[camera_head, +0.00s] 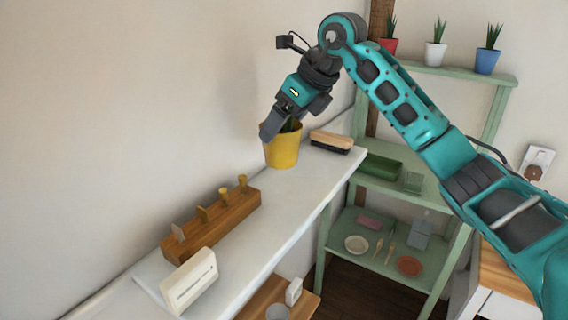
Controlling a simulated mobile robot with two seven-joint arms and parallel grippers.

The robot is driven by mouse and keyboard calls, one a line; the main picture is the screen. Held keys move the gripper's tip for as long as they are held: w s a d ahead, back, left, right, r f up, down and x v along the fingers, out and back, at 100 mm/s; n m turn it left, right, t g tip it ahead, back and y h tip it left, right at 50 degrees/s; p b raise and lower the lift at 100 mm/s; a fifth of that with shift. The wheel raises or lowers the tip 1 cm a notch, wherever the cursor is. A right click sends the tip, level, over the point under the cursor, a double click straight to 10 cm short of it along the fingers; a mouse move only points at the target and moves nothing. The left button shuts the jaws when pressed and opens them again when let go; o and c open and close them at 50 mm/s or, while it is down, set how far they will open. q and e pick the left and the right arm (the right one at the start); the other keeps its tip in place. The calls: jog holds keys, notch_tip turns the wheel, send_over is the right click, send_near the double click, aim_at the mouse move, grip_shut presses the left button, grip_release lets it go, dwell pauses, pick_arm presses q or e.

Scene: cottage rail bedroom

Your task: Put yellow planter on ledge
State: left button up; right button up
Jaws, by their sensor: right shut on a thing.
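The yellow planter (283,152) holds a dark green plant, mostly hidden by my gripper. It stands upright at the far part of the white ledge (235,233), near the wall, and looks to be on or just above the surface. My right gripper (279,124) reaches down over the planter's rim and is shut on it. The contact of the fingers is partly hidden. My left gripper is not in view.
A brush (331,142) lies just beyond the planter. A wooden block with stamps (212,224) and a white box (190,281) stand nearer on the ledge. A green shelf (437,188) at right holds dishes, with red, white and blue potted plants (487,61) on top.

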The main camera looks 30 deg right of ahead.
aim_at(284, 157)
notch_tip(284, 157, down, 2)
jog(key=shift+f, duration=0.7)
notch_tip(284, 157, down, 4)
jog(key=shift+f+b, duration=0.1)
jog(key=shift+b, duration=0.4)
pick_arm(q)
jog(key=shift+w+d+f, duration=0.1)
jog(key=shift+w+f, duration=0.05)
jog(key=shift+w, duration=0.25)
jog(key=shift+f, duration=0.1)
pick_arm(e)
jog(key=o, duration=1.2)
jog(key=shift+f, duration=0.15)
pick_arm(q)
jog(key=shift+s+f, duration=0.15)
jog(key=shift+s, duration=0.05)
